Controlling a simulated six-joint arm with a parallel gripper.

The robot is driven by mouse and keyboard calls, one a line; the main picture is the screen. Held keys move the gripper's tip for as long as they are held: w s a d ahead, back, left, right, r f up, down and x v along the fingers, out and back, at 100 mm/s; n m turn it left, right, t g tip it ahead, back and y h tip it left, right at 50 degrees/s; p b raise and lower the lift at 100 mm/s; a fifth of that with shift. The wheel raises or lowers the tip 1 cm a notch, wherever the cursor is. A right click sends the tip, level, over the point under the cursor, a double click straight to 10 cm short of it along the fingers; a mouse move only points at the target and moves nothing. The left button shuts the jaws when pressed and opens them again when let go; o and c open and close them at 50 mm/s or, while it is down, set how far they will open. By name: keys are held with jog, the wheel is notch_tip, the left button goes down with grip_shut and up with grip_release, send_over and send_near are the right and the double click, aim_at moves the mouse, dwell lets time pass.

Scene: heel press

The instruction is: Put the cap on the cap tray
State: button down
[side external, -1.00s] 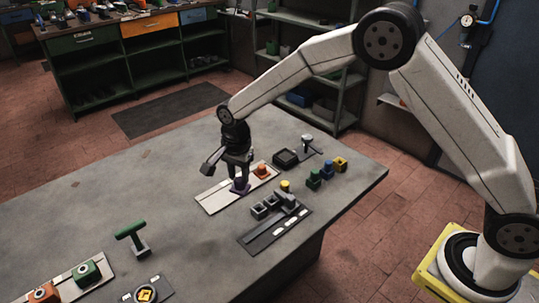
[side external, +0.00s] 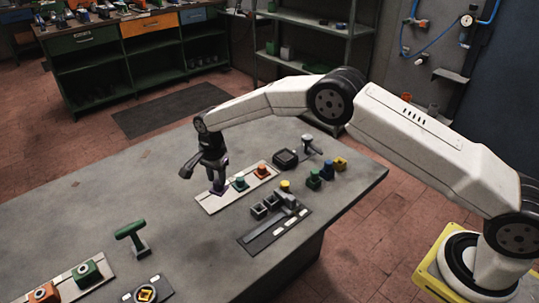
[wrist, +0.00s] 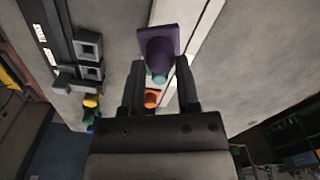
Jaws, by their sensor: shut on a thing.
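My gripper (side external: 219,173) is shut on a purple cap (side external: 219,187), which has a square flange and a rounded body. In the wrist view the purple cap (wrist: 160,48) sits between both fingers, flange away from the camera. It is at the left end of the pale cap tray (side external: 207,204); I cannot tell whether it touches the tray. A teal piece (side external: 240,184) and an orange piece (side external: 262,171) stand on the same tray to the right. In the wrist view the teal piece (wrist: 159,78) is mostly hidden behind the purple cap.
A dark fixture with grey square blocks (side external: 258,211) stands in front of the tray. Yellow, green and blue pieces (side external: 314,178) and a black dish (side external: 285,159) are to the right. A green T-handle (side external: 131,230) stands at front left.

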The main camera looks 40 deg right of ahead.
jog(key=shift+w+a+f, duration=0.2)
jog(key=shift+w+f, duration=0.7)
jog(key=shift+f, duration=0.15)
jog(key=shift+f, duration=0.1)
jog(key=shift+w+f, duration=0.25)
jog(key=shift+f, duration=1.55)
jog(key=shift+f, duration=0.15)
jog(key=shift+c, duration=1.6)
grip_release()
notch_tip(320, 180, up, 12)
